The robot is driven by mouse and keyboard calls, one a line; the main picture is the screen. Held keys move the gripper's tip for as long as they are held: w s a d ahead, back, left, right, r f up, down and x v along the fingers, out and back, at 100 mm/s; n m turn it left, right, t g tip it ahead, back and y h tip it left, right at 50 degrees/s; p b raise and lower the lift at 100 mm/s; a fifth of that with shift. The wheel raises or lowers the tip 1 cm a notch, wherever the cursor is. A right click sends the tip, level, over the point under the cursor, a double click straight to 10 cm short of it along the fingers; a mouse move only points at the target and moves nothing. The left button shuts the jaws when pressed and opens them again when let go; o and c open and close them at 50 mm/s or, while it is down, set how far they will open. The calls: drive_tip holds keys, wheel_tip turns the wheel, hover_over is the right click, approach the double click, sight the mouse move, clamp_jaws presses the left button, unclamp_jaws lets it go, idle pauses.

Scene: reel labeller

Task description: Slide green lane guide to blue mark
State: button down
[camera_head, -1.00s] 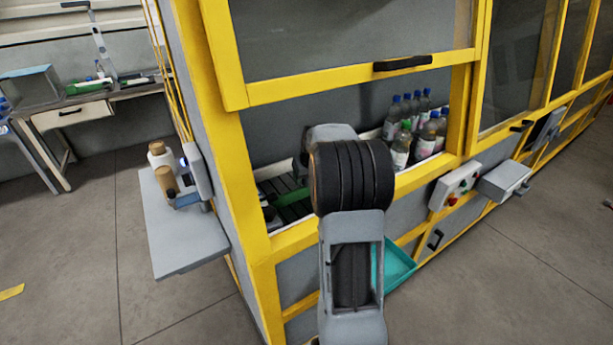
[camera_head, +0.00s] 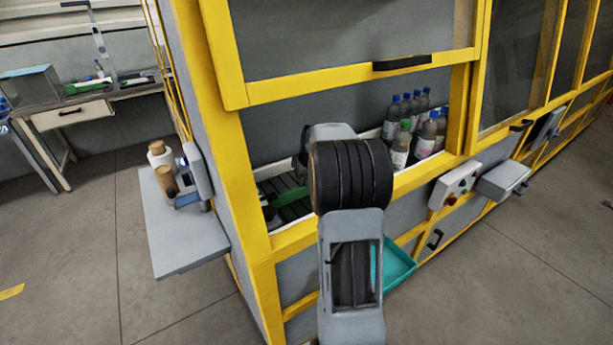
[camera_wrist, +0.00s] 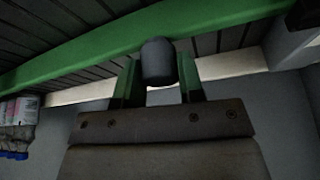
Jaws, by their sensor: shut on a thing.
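The green lane guide is a long green bar that runs across the top of the wrist view (camera_wrist: 95,50), over the dark slatted conveyor. A dark rounded knob (camera_wrist: 158,62) stands at the bar. My gripper (camera_wrist: 158,85) is shut on this knob, one finger on each side. In the head view a short piece of the green guide (camera_head: 291,197) shows left of my arm, inside the machine opening. My arm hides the rest of the guide and the gripper there. I see no blue mark in either view.
Several bottles (camera_head: 400,150) stand on the conveyor to the right of my arm. The yellow frame (camera_head: 300,238) edges the opening, with a raised window (camera_head: 350,45) above. A teal tray (camera_head: 398,265) hangs below. A grey side shelf (camera_head: 175,235) juts out at the left.

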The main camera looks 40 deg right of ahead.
drive_tip(key=w, duration=0.2)
drive_tip(key=shift+w+d, duration=0.1)
drive_tip(key=shift+w, duration=0.25)
drive_tip(key=c, duration=0.7)
unclamp_jaws()
drive_tip(key=shift+c, duration=0.2)
drive_tip(key=shift+s, duration=0.1)
drive_tip(key=shift+b+v, duration=0.5)
drive_tip(key=shift+v, duration=3.25)
